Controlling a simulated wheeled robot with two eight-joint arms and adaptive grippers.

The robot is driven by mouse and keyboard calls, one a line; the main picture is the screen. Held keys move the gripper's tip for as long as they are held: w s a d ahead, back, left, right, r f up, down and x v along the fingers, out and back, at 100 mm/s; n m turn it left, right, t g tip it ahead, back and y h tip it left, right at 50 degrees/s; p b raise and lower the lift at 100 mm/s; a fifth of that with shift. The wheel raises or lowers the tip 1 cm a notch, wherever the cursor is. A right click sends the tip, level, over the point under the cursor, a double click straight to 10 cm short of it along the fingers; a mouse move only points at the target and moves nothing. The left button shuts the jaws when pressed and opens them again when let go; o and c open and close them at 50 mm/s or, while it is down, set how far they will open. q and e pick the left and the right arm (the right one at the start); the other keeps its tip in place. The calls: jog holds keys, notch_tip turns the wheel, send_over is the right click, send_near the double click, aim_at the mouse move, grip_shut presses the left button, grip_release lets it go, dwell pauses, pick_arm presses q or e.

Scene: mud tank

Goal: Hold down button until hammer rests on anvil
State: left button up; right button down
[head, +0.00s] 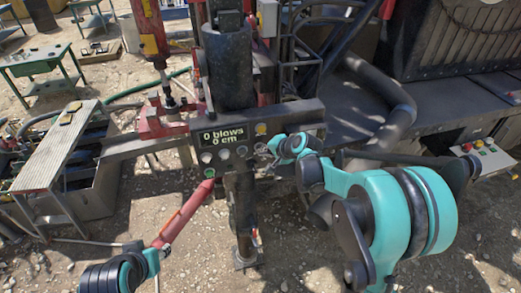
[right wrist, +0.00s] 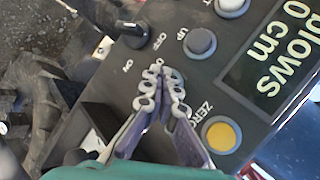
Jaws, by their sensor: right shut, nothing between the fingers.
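A dark control panel (head: 314,111) carries a display reading "0 blows 0 cm" and a row of buttons. In the right wrist view I see a grey button (right wrist: 200,43) labelled UP, a black ON/OFF switch (right wrist: 134,36) and a yellow button (right wrist: 222,137) labelled ZERO. My right gripper (head: 270,149) is at the panel's right end, shut and empty; its fingertips (right wrist: 160,77) cover the spot between switch and ZERO button, so contact is unclear. A red and yellow upright part (head: 150,32), perhaps the hammer, stands above a red block (head: 160,124), perhaps the anvil.
A red tube (head: 183,212) slants up toward the panel from the lower left. A slatted bench (head: 48,150) stands left and a green table (head: 40,64) farther back. Another button box (head: 485,155) is at the right. Gravel ground is open in front.

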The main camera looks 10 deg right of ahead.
jog(key=shift+s, duration=0.15)
dwell(0.4)
jog(key=shift+s, duration=0.85)
jog(key=s, duration=0.5)
jog(key=shift+d, duration=0.1)
jog(key=shift+f, duration=0.1)
